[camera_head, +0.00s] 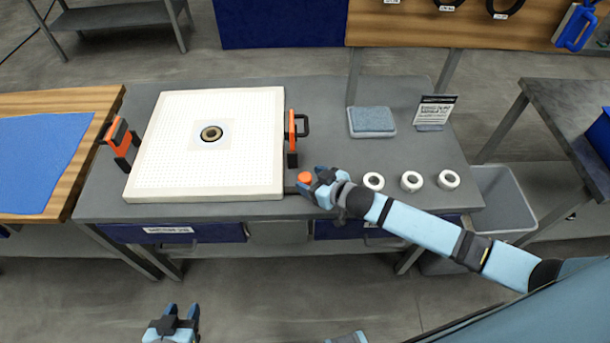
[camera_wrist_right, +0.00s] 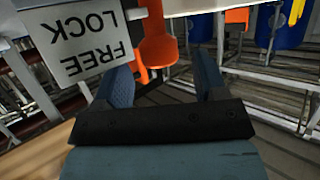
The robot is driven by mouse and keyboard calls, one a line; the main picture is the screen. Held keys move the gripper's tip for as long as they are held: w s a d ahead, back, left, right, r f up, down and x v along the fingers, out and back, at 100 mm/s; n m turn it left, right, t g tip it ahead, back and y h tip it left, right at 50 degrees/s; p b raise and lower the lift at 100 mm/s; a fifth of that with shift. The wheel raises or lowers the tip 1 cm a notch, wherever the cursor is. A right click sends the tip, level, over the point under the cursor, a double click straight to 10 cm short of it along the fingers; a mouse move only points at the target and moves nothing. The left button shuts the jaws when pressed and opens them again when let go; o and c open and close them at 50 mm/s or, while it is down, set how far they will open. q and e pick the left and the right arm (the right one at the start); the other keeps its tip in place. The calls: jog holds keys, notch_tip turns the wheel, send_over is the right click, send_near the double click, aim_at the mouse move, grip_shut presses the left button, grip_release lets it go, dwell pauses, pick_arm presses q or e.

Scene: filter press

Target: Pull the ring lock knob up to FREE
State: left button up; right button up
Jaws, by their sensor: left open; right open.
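The orange ring lock knob (camera_head: 304,178) sits at the front edge of the grey bench, by the right front corner of the white perforated plate (camera_head: 208,190). It also shows in the right wrist view (camera_wrist_right: 157,45), beside a white FREE/LOCK label (camera_wrist_right: 85,40) that appears upside down. My right gripper (camera_head: 309,184) is open at the knob. In the wrist view its two fingers (camera_wrist_right: 160,70) stand on either side of the knob's lower part; I cannot tell whether they touch it. My left gripper (camera_head: 183,311) is open and empty, low in front of the bench.
Orange-and-black clamps (camera_head: 292,138) (camera_head: 122,142) flank the plate, which has a dark ring (camera_head: 211,134) at its centre. A blue-grey pad (camera_head: 371,121), a small sign (camera_head: 434,111) and white rolls (camera_head: 411,181) stand right. A grey bin (camera_head: 495,195) is beside the bench.

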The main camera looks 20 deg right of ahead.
aim_at(305, 177)
jog(key=shift+x, duration=1.45)
jog(key=shift+c, duration=0.5)
grip_shut()
notch_tip(305, 177, up, 3)
jog(key=p, duration=0.2)
jog(key=shift+f+p, duration=0.1)
jog(key=shift+p, duration=0.25)
jog(key=shift+w+f, duration=0.1)
jog(key=shift+f, duration=0.05)
jog(key=shift+o, duration=0.5)
grip_release()
